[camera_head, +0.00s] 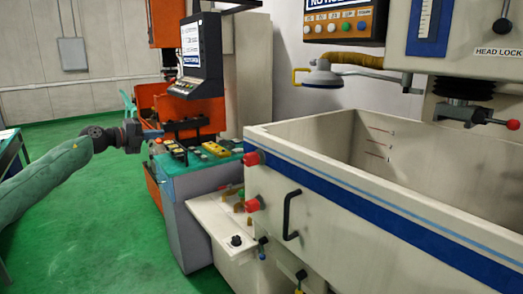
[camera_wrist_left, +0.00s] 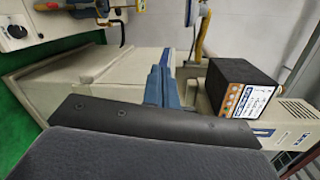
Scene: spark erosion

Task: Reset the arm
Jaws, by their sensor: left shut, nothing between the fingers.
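My left arm (camera_head: 50,168), in a green sleeve, reaches in from the left in the head view. Its dark wrist leads to my left gripper (camera_head: 152,133), held out over the green floor near the left end of a grey cabinet. In the left wrist view the blue fingers of the left gripper (camera_wrist_left: 158,86) are together with nothing between them. My right arm and gripper are not in view.
A large cream machine tank (camera_head: 350,195) with a blue stripe, red knobs and a black handle fills the right side. A grey cabinet (camera_head: 190,222) with a teal top holding small items stands left of it. An orange machine (camera_head: 178,105) stands behind. Green floor (camera_head: 100,235) is clear at left.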

